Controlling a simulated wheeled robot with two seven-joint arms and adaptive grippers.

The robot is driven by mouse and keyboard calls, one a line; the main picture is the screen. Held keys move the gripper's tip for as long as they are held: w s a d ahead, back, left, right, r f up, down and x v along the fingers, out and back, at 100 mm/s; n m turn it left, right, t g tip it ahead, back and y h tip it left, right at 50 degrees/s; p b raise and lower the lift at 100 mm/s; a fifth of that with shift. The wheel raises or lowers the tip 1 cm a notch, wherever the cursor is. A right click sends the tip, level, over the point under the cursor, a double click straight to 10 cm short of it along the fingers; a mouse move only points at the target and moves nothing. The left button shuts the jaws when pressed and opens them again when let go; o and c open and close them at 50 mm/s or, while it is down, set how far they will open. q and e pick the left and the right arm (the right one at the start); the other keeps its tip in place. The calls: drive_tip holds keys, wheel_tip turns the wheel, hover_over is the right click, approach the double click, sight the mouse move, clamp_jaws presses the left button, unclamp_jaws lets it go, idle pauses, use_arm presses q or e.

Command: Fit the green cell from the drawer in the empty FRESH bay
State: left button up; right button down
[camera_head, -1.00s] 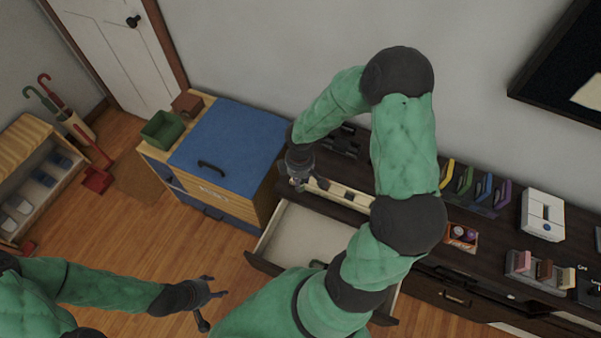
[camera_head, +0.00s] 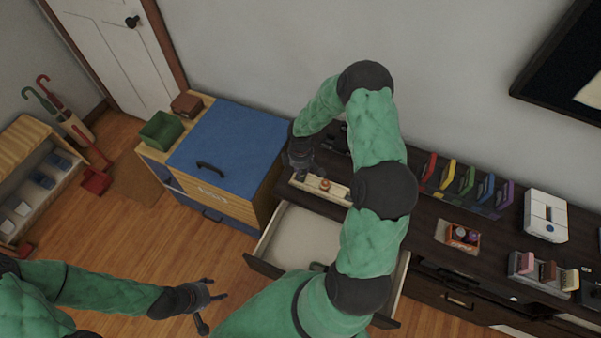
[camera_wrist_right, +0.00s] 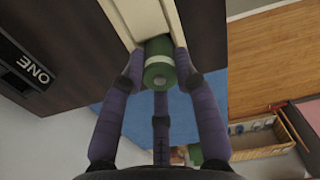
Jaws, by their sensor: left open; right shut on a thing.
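My right gripper (camera_head: 303,166) is at the left end of a pale rack (camera_head: 337,192) on the dark cabinet top. In the right wrist view its fingers (camera_wrist_right: 160,66) are shut on the green cell (camera_wrist_right: 159,74), a green cylinder with a pale band. The cell is at the end of the pale rack (camera_wrist_right: 148,14); whether it is seated in a bay I cannot tell. An orange-topped piece (camera_head: 325,184) shows in the rack. The drawer (camera_head: 300,238) below is open. My left gripper (camera_head: 211,302) is open and empty above the floor. Any FRESH lettering is not readable.
A blue-topped chest (camera_head: 230,140) stands left of the cabinet. Coloured upright pieces (camera_head: 466,182), a small box (camera_head: 458,236) and a white device (camera_head: 545,216) stand to the right.

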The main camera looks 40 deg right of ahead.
drive_tip(key=shift+w+f, duration=0.1)
drive_tip(key=shift+f, duration=0.45)
drive_tip(key=shift+f, duration=0.1)
drive_tip(key=c, duration=0.9)
unclamp_jaws()
